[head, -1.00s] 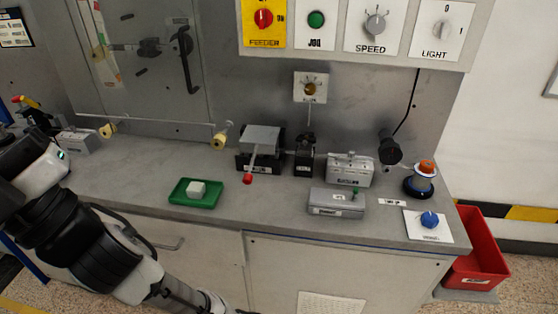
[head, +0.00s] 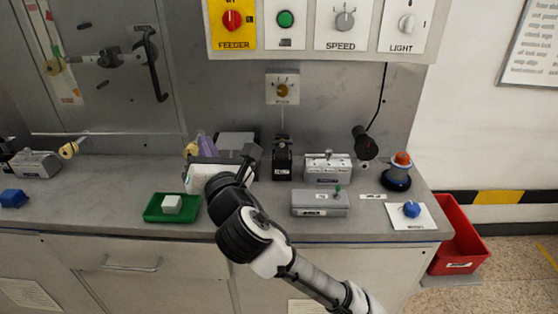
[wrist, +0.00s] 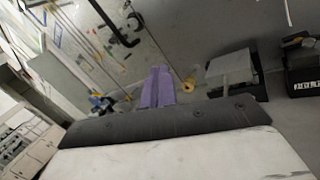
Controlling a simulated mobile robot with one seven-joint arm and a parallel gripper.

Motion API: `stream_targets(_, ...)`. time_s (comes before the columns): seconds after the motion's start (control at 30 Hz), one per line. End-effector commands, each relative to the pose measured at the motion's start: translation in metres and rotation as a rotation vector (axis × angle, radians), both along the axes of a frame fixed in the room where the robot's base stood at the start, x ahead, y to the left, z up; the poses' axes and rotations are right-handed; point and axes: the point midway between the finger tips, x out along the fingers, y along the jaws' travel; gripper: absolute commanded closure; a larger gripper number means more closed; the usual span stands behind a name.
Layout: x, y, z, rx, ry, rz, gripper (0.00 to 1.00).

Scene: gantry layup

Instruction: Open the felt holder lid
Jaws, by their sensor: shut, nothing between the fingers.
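My gripper (head: 206,147) has purple fingers, together and empty. It is above the back of the bench, just left of the grey-topped dark box (head: 236,140). The fingers also show in the wrist view (wrist: 158,86), pointing toward the back panel, with the grey-topped box (wrist: 231,66) to their right. My arm hides much of that box in the head view. A low grey box with a green knob (head: 320,203) lies further right, its top shut. The labels are too small to read, so I cannot tell which box is the felt holder.
A green tray (head: 150,213) with a pale block (head: 172,204) stands left of my arm. A black device (head: 282,158), a grey block with knobs (head: 328,168) and an orange-topped button (head: 402,160) stand to the right. The switch panel (head: 320,55) overhangs the bench.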

Motion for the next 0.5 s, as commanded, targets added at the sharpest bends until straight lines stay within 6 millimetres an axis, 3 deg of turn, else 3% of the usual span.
stream_targets(0.03,0.012,-0.030,-0.019,-0.111,0.011,-0.094,1.00)
stream_targets(0.2,0.028,-0.107,-0.067,-0.435,0.077,-0.306,1.00)
stream_targets(0.33,0.030,-0.142,-0.088,-0.580,0.121,-0.384,1.00)
stream_targets(0.5,0.035,-0.155,-0.096,-0.637,0.141,-0.410,1.00)
